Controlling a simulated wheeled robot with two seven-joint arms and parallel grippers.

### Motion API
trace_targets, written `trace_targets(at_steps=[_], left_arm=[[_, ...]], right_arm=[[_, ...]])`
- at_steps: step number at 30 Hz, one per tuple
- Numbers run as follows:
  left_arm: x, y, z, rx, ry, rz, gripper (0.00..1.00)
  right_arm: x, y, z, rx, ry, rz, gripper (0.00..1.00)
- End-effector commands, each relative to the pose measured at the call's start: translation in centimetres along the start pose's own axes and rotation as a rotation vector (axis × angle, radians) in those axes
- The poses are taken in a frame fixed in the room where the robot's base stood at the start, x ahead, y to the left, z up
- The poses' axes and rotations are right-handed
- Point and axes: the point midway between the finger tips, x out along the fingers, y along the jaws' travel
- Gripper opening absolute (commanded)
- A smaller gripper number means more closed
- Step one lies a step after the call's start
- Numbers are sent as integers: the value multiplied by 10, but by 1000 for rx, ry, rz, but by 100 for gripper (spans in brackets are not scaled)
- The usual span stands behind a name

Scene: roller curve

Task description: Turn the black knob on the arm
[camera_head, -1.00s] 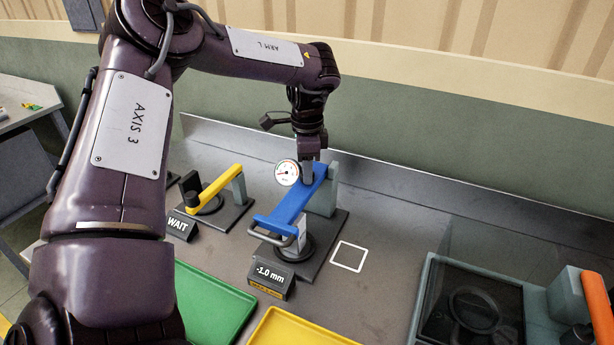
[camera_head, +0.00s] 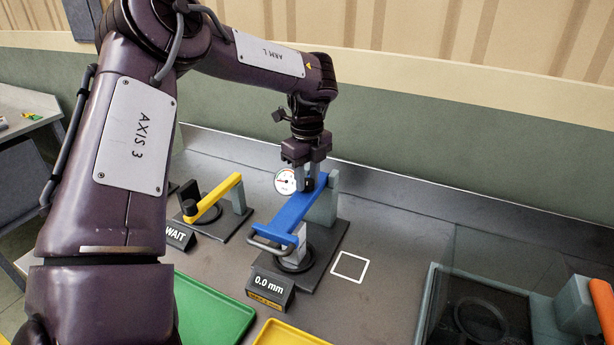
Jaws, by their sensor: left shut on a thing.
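A blue arm (camera_head: 291,217) on a grey post reaches over a round black base, with a grey loop handle (camera_head: 266,247) at its near end. My left gripper (camera_head: 309,184) points down at the far part of the blue arm. It is shut on the small dark knob there, mostly hidden between the fingers. A round white dial gauge (camera_head: 285,181) sits just left of the fingers. A small display (camera_head: 270,289) in front reads 0.0 mm. My right gripper is not in view.
A yellow arm (camera_head: 215,197) with its own black knob (camera_head: 189,189) stands left, behind a WAIT sign (camera_head: 177,237). Green (camera_head: 212,312) and yellow (camera_head: 290,334) trays lie in front. A clear-walled unit with an orange arm (camera_head: 601,309) is at right. A white square outline (camera_head: 350,266) is empty.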

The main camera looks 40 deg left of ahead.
Motion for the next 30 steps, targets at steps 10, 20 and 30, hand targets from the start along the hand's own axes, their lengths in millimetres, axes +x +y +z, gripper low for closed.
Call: trace_targets(at_steps=[10,20,30], left_arm=[[-1,0,0,162,0,-2,7],[0,0,0,200,1,-2,7],[0,0,0,199,1,-1,38]], right_arm=[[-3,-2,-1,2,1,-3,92],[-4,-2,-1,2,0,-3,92],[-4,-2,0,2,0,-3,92]])
